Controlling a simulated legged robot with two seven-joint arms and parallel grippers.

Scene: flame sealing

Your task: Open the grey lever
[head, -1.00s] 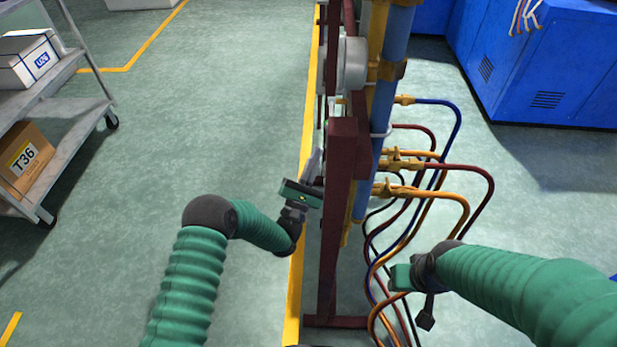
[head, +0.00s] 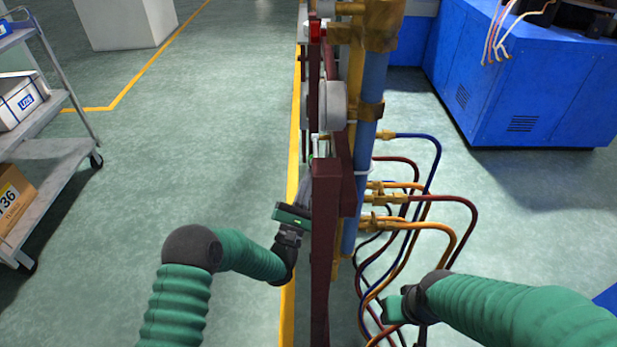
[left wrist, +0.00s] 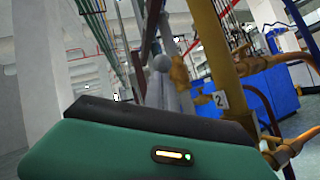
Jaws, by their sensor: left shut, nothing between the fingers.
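My left gripper (head: 305,183) is shut and empty. It points away from me, close to the left side of the dark red frame (head: 326,235); I cannot tell whether it touches anything. I cannot pick out the grey lever with certainty. In the left wrist view a grey round-ended piece (left wrist: 162,63) shows beyond the green gripper body (left wrist: 150,150), and I cannot tell if it is the lever. My right gripper (head: 398,308) is at the lower right of the frame, near the hoses; its fingers do not show clearly.
A blue pipe (head: 366,140) with brass fittings and several coloured hoses (head: 430,200) hangs right of the frame. A grey cart (head: 50,150) with boxes stands left. A blue machine (head: 530,85) is at back right. The floor left of the frame is clear.

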